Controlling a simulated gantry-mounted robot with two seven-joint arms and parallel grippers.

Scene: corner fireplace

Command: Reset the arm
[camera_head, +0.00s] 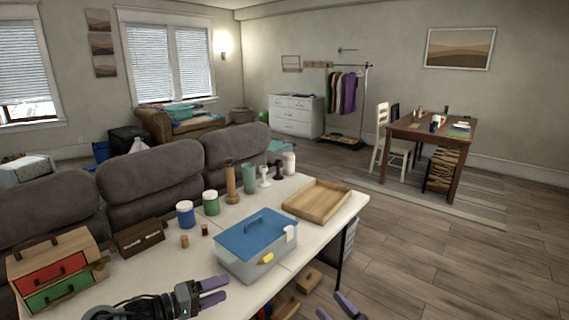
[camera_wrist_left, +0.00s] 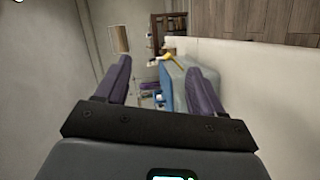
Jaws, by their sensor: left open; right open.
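My left gripper (camera_head: 214,292) reaches in from the left over the front of the white table (camera_head: 152,270). Its two purple fingers are spread apart with nothing between them. In the left wrist view the open fingers (camera_wrist_left: 160,88) frame the grey-blue toolbox side ahead, with a clear gap. My right gripper (camera_head: 338,308) shows only its purple fingertips at the bottom edge, right of the table; they are apart and hold nothing visible. The rest of the right arm is out of frame.
A clear toolbox with a blue lid (camera_head: 255,238) stands just beyond my left gripper. A wooden tray (camera_head: 317,200), jars, a pepper mill (camera_head: 231,181) and a small drawer chest (camera_head: 56,270) stand on the table. Wooden boxes (camera_head: 308,279) lie below its right edge. Open floor (camera_head: 450,265) is at right.

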